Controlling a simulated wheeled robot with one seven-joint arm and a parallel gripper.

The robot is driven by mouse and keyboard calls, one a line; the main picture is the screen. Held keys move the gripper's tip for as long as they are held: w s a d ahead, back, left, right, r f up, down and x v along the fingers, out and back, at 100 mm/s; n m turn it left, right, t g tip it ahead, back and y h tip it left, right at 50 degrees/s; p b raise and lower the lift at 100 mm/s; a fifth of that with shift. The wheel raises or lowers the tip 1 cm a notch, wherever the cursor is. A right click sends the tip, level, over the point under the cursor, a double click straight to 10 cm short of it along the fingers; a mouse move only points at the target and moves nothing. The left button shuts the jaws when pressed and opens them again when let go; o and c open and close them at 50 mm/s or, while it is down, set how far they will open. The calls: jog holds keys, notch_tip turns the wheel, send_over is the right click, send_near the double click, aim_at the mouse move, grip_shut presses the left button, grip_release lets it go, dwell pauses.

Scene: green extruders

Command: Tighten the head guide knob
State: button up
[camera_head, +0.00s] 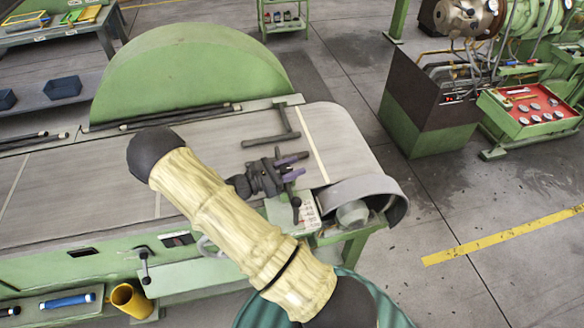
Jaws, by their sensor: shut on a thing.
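My gripper (297,165) shows just right of the pale yellow sleeve of my arm, low over the grey bed of the green machine (185,75). Its body is dark and its two purplish fingers point right. The fingers are shut on the head guide knob, which is small and mostly hidden between them. I cannot tell how far the knob is turned. A small black lever (296,206) with a rounded end stands just below the fingers, by a white label plate (306,212). My arm hides part of the bed and the front panel.
A dark angled bar (280,126) rises from the bed just above my gripper. A curved grey guard (362,190) stands at the bed's right end. A yellow cup (131,300) hangs at the front left. Another machine with a red tray (528,108) stands right; open floor lies between.

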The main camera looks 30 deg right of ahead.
jog(key=m+g+y+b, duration=0.1)
jog(key=m+g, duration=0.1)
jog(key=g, duration=0.1)
jog(key=m+g+y+b, duration=0.1)
jog(key=m+g, duration=0.1)
jog(key=g, duration=0.1)
jog(key=s+m+g+y+b, duration=0.1)
jog(key=m+g, duration=0.1)
jog(key=g, duration=0.1)
jog(key=shift+a+f+m+g, duration=0.1)
jog(key=shift+a+m+g, duration=0.05)
jog(key=shift+m+g, duration=0.15)
jog(key=m+g+y+b, duration=0.1)
jog(key=g+y, duration=0.1)
jog(key=m+g+y, duration=0.2)
jog(key=shift+s+a+m+b, duration=0.2)
jog(key=shift+m+b, duration=0.1)
jog(key=shift+b, duration=0.1)
jog(key=shift+s+a+m+g+y+b, duration=0.1)
jog(key=shift+a+m+g+y+b, duration=0.1)
jog(key=shift+m+g+y, duration=0.5)
jog(key=shift+a+m+g+y+b, duration=0.15)
jog(key=shift+m+y, duration=0.25)
jog(key=shift+y, duration=0.6)
jog(key=shift+d+r, duration=0.1)
jog(key=shift+r, duration=0.1)
jog(key=o, duration=1)
jog(key=shift+f, duration=0.1)
